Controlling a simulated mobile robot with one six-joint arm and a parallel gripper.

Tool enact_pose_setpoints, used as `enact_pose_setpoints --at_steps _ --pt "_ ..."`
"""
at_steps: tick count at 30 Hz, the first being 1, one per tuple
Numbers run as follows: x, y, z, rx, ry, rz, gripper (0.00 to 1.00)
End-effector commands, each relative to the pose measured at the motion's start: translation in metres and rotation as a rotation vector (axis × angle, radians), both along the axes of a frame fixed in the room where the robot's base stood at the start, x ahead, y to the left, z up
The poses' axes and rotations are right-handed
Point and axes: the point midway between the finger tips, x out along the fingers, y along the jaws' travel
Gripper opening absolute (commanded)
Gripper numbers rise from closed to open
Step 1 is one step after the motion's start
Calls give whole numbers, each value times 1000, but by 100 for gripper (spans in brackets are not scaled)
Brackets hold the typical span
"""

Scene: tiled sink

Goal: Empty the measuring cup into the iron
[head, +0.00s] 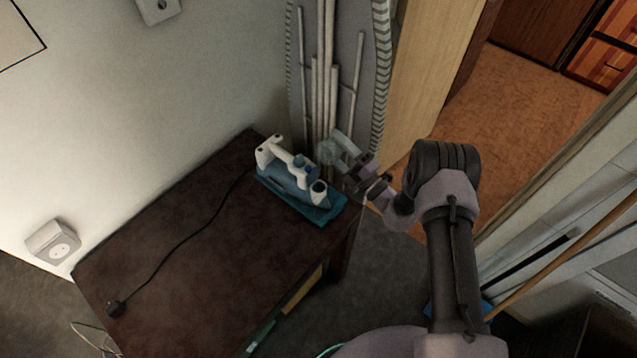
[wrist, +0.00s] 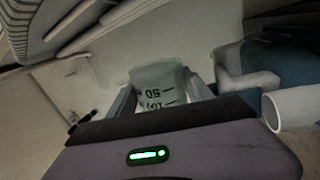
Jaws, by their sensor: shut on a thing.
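The iron (head: 291,172), white and blue, rests on a blue base (head: 328,213) at the far right corner of the dark table. In the wrist view its blue and white body (wrist: 270,62) is at the right, with a white round opening (wrist: 291,108) close to my gripper. My gripper (head: 350,160) is shut on the clear measuring cup (wrist: 160,88), which has dark volume marks. In the head view the cup (head: 328,152) is small and faint, held just beyond and right of the iron, apart from the table top. I cannot tell how much liquid is in it.
The dark table (head: 170,250) has bare room at left and front. A black cord with a plug (head: 116,309) lies across it. An ironing board (head: 340,60) leans upright behind the cup. A wall socket (head: 54,243) is at left. A wooden door (head: 435,60) stands at right.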

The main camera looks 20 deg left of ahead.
Motion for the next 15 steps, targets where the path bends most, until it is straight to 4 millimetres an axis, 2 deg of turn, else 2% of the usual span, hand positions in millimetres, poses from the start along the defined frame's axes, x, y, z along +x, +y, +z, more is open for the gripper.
enact_pose_setpoints --at_steps 4,7,9,15 --pt "5 -1 -18 119 278 3 11" --pt "4 0 1 205 477 8 11" --pt "4 0 2 263 613 8 11" --pt "16 -6 -44 370 869 10 11"
